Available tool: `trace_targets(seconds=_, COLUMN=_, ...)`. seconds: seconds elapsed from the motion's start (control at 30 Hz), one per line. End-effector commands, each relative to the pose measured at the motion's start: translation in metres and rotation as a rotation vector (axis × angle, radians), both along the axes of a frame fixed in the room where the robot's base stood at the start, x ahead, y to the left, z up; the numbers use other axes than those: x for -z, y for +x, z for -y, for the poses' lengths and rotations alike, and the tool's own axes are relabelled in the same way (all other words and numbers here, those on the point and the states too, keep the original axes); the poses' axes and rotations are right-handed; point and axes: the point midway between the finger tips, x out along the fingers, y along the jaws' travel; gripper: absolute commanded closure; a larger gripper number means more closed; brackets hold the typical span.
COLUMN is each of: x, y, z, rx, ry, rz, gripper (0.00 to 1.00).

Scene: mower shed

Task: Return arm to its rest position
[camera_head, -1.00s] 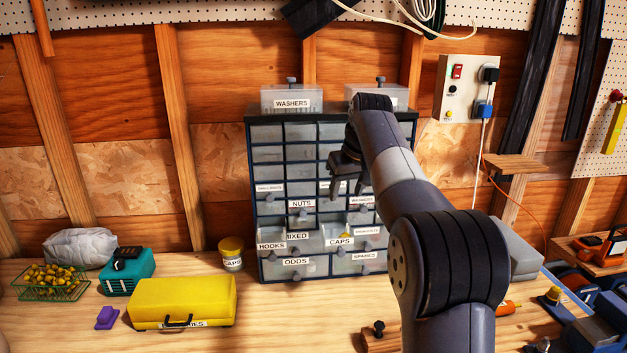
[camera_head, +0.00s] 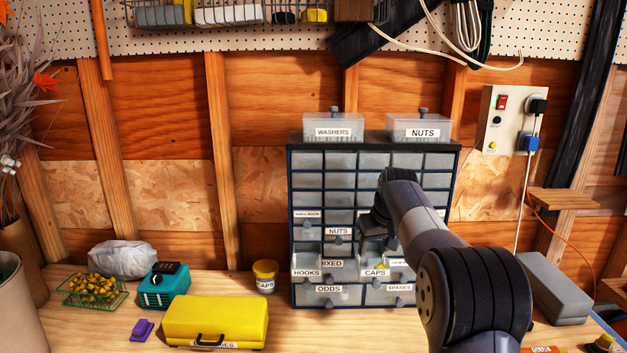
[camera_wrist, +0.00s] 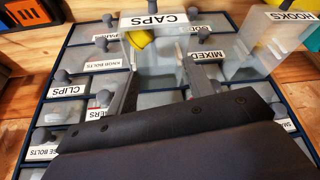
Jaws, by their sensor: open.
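My gripper (camera_head: 377,245) is in front of the drawer cabinet (camera_head: 291,230), over its right half and above the CAPS drawer (camera_head: 375,273). Its two fingers stand apart with nothing between them. In the wrist view the dark gripper body covers the lower middle, and the fingers (camera_wrist: 153,88) reach toward the CAPS drawer (camera_wrist: 155,20). That drawer is pulled out and a yellow piece (camera_wrist: 140,38) shows in it. The HOOKS drawer (camera_head: 307,272) also stands out from the cabinet. My arm hides part of the cabinet's right side.
On the bench are a yellow case (camera_head: 215,322), a teal device (camera_head: 163,290), a yellow-lidded jar (camera_head: 265,277) and a wire basket (camera_head: 92,292). A grey block (camera_head: 556,288) lies at right. Clear boxes labelled WASHERS (camera_head: 333,127) and NUTS (camera_head: 420,127) top the cabinet.

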Motion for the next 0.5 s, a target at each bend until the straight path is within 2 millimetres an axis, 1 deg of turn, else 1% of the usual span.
trace_targets(seconds=0.03, x=0.003, y=-0.006, z=0.0, rx=0.0, ry=0.0, rz=0.004, gripper=0.5)
trace_targets(seconds=0.2, x=-0.001, y=-0.017, z=0.0, rx=0.0, ry=-0.001, rz=0.001, gripper=0.5)
trace_targets(seconds=0.5, x=-0.005, y=-0.022, z=0.0, rx=0.0, ry=-0.001, rz=0.001, gripper=0.5)
